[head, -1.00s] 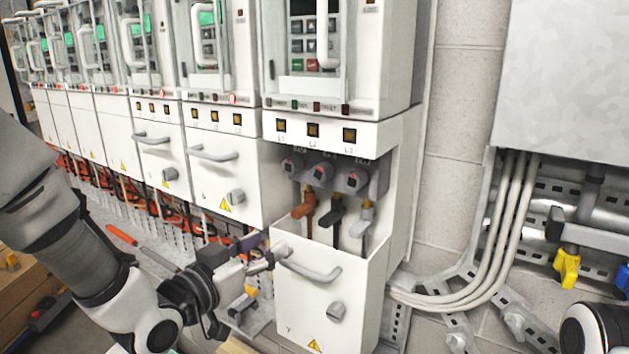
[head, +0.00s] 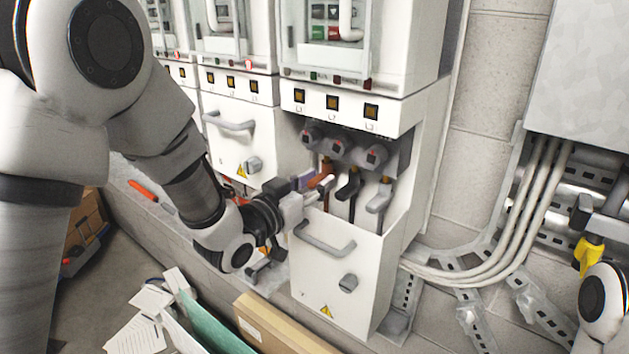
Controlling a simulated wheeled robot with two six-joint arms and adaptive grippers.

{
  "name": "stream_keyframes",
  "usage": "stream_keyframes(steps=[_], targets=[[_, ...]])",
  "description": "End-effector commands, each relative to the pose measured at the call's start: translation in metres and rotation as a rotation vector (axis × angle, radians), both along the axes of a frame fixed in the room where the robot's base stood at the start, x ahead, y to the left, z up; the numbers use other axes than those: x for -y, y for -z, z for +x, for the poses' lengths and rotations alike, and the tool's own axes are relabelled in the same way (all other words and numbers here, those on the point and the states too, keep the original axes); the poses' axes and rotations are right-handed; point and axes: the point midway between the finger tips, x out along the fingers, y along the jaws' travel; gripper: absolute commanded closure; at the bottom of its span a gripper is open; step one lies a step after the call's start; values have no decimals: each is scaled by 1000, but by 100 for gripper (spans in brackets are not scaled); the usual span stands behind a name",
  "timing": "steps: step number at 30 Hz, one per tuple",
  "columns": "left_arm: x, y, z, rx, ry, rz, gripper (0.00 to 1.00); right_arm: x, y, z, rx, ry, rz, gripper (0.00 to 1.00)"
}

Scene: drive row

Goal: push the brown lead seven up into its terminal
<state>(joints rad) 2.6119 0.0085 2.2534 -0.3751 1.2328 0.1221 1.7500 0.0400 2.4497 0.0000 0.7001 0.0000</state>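The brown lead (head: 327,169) stands in the open compartment of the nearest cabinet (head: 323,262), leftmost of three leads. Above the leads is a row of three grey round terminals with red marks; the leftmost terminal (head: 311,136) is nearest the brown lead. I cannot tell whether the lead touches it. My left gripper (head: 315,188) reaches in from the left at the brown lead, its dark and pale finger parts beside the lead and hiding its lower part. I cannot tell whether the fingers are closed on it.
A black lead (head: 347,186) and a grey lead (head: 380,197) stand just right of the brown one. The panel handle (head: 322,242) juts out below my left gripper. Papers (head: 140,325) and a cardboard box (head: 280,325) lie in front. Pale cables (head: 520,215) run along the right wall.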

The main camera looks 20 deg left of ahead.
Motion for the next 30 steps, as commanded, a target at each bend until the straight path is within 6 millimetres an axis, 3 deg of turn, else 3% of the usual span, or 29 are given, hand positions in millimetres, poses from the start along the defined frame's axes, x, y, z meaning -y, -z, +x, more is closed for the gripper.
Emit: stream_keyframes(steps=[2, 8, 14, 21, 22, 24, 30], targets=[[0, 0, 0, 0, 0, 0, 100, 0, 0, 0, 0, 0, 0, 60], [0, -3, 0, 0, 0, 0, 100, 0, -1, 0, -1, 0, 0, 60], [0, -26, 0, 1, -1, 0, 100, 0, -9, 0, 0, 0, 0, 60], [0, -25, 0, 1, -1, 0, 100, 0, -8, 0, 0, 0, 0, 60], [0, -25, 0, 1, -1, 0, 74, 0, -8, 0, 0, 0, 0, 60], [0, -25, 0, 1, -1, 0, 52, 0, -8, 0, 0, 0, 0, 60], [0, -25, 0, 1, -1, 0, 52, 0, -8, 0, -1, 0, 0, 60]])
